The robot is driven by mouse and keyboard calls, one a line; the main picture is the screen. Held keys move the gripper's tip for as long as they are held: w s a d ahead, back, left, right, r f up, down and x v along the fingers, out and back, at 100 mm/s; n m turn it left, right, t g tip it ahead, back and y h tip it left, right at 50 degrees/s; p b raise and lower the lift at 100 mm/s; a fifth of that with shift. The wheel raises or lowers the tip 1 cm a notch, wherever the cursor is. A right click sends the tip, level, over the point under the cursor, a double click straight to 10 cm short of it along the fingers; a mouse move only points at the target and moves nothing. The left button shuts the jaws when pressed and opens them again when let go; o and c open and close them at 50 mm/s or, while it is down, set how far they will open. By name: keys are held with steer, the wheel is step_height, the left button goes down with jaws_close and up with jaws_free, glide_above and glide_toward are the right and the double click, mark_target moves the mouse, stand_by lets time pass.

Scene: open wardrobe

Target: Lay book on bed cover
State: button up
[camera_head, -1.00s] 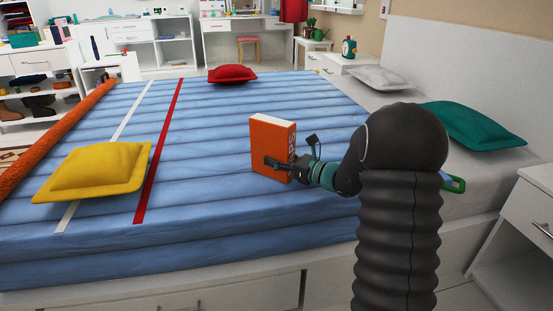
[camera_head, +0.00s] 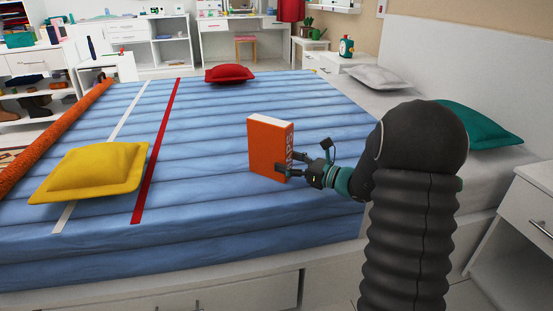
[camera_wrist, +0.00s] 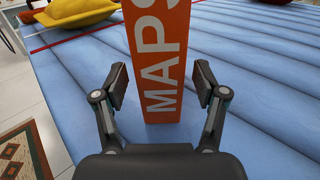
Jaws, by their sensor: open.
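The orange book (camera_head: 265,147) stands upright on the blue bed cover (camera_head: 215,215), near its middle. Its spine with the letters MAPS faces my gripper, and the spine also shows in the wrist view (camera_wrist: 158,50). My gripper (camera_head: 282,168) is open at the book's right side, its fingers spread. In the wrist view my gripper (camera_wrist: 160,85) has one finger on each side of the spine, with a gap showing on both sides. The book's foot appears to rest on the cover.
A yellow cushion (camera_head: 90,171) lies at the left and a red cushion (camera_head: 229,73) at the far side. A teal pillow (camera_head: 482,124) and a white pillow (camera_head: 385,79) lie by the headboard. A nightstand (camera_head: 525,215) stands at the right. The cover around the book is clear.

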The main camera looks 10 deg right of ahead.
steer(key=v, duration=0.6)
steer(key=shift+s+d, duration=0.25)
steer(key=shift+d, duration=0.05)
steer(key=shift+s+r, duration=0.1)
steer(key=shift+s, duration=0.1)
steer(key=s+a+r+n+g+h, duration=0.1)
steer(key=s+a+n+g+h, duration=0.2)
steer(key=s+a+n+g, duration=0.95)
steer(key=s+d+n+t+h, duration=0.1)
steer(key=s+n+t+h, duration=0.1)
steer(key=s+n+h, duration=0.3)
steer(key=s+d+r+n+t+h, duration=0.1)
steer(key=s+d+n+t+h, duration=0.1)
steer(key=s+n, duration=0.7)
steer(key=shift+s+d+t+h, duration=0.25)
steer(key=shift+s+t+h, duration=0.4)
steer(key=shift+s+h, duration=1.4)
steer(key=shift+s+r+n+y, duration=0.1)
steer(key=shift+s+n+y, duration=0.15)
steer(key=shift+s+y, duration=0.4)
